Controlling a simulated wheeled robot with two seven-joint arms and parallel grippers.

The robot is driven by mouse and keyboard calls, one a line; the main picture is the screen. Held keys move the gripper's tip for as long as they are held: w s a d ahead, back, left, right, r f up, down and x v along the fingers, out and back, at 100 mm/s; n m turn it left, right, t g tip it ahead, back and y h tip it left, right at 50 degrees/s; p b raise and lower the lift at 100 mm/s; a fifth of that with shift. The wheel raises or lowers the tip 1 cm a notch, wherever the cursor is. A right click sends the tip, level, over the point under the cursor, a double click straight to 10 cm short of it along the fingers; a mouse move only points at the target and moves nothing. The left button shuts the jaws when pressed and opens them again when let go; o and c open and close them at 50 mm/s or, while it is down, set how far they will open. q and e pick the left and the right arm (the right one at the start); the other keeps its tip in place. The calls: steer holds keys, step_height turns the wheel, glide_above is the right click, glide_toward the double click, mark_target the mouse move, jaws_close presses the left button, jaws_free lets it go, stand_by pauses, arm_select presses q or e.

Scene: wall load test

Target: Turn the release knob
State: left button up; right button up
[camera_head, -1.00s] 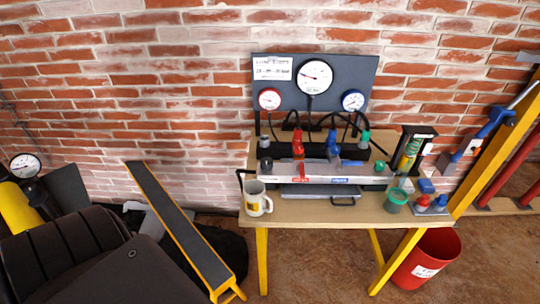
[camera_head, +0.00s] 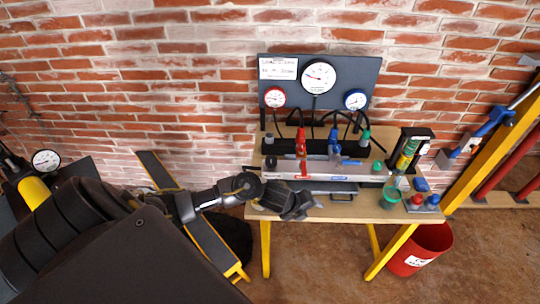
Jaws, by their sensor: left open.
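The test bench has a light manifold bar (camera_head: 345,175) along its front. A black round knob (camera_head: 270,163) sits at the bar's left end, and a green knob (camera_head: 377,166) sits toward its right. I cannot tell which is the release knob. A red valve handle (camera_head: 301,147) and a blue valve handle (camera_head: 333,143) stand behind the bar. My left gripper (camera_head: 305,206) is open at the bench's front left edge, in front of and below the bar. It appears apart from the knobs. My right gripper is out of view.
A wooden table (camera_head: 350,211) carries the bench. A gauge panel (camera_head: 345,75) stands behind it. A green cup (camera_head: 389,199) and a block with red and blue knobs (camera_head: 421,204) are at the right. A red bin (camera_head: 420,250) stands on the floor.

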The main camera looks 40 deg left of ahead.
arm_select(q)
steer(key=w+a+r+m+g+y, duration=0.1)
steer(key=w+a+r+m, duration=0.4)
steer(key=a+r+m, duration=0.55)
steer(key=m+g+y+p, duration=0.1)
steer(key=m+g+y, duration=0.1)
glide_toward(271, 159)
steer(key=p+x, duration=0.2)
steer(key=x, duration=0.6)
steer(key=shift+w+f, duration=0.1)
steer(key=shift+f, duration=0.3)
steer(key=c, duration=1)
